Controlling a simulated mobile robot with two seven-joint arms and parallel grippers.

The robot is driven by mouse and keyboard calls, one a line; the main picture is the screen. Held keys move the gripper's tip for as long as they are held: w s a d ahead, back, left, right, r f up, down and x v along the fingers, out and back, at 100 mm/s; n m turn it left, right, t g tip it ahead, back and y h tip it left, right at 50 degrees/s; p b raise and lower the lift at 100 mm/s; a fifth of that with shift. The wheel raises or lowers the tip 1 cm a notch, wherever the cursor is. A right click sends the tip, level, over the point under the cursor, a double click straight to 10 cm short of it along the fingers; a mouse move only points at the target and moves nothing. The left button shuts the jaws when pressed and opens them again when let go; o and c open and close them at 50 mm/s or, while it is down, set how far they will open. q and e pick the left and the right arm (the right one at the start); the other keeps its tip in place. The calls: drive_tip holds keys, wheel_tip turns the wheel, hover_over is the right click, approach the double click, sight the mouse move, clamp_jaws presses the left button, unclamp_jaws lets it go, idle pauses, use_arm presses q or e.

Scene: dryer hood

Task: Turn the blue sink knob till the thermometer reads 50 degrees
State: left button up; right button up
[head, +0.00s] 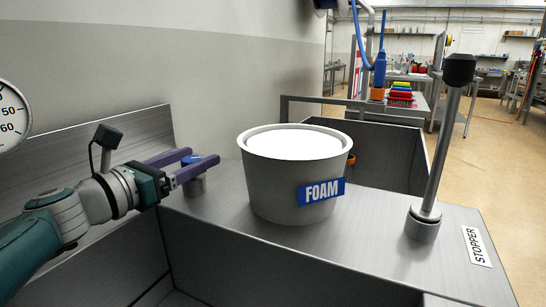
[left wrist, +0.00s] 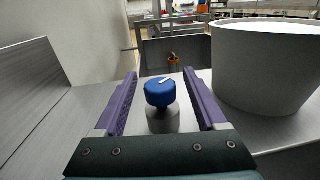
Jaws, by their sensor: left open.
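The blue sink knob (left wrist: 160,93) stands on a grey round base and has a white mark on top, pointing toward the upper right in the left wrist view. In the head view the knob (head: 191,160) shows partly behind a purple finger. My left gripper (head: 203,156) is open, with one finger on each side of the knob and a gap on both sides in the left wrist view. The thermometer (head: 10,115) is cut off by the left edge of the head view. Its 50 and 60 marks show, but no needle. My right gripper is out of view.
A grey tub labelled FOAM (head: 290,180) stands on the metal counter, right of the knob. A stopper lever (head: 440,150) with a black top rises farther right. An open basin lies in front. A wall is behind the knob.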

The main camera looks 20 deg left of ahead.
use_arm(q)
drive_tip(key=shift+c, duration=0.2)
clamp_jaws()
drive_tip(key=shift+d+r+n+y+p, duration=0.1)
drive_tip(key=shift+n+y+p, duration=0.55)
drive_tip(key=shift+y, duration=0.45)
drive_tip(key=n+y, duration=0.1)
drive_tip(key=y+b, duration=0.1)
drive_tip(key=n+y, duration=0.1)
drive_tip(key=y, duration=0.1)
drive_tip(key=shift+f+n, duration=0.25)
drive_tip(key=shift+n, duration=0.1)
drive_tip(key=shift+r+n+y, duration=0.1)
drive_tip(key=shift+n+y, duration=0.2)
drive_tip(key=shift+y, duration=0.2)
drive_tip(key=shift+o, duration=0.2)
unclamp_jaws()
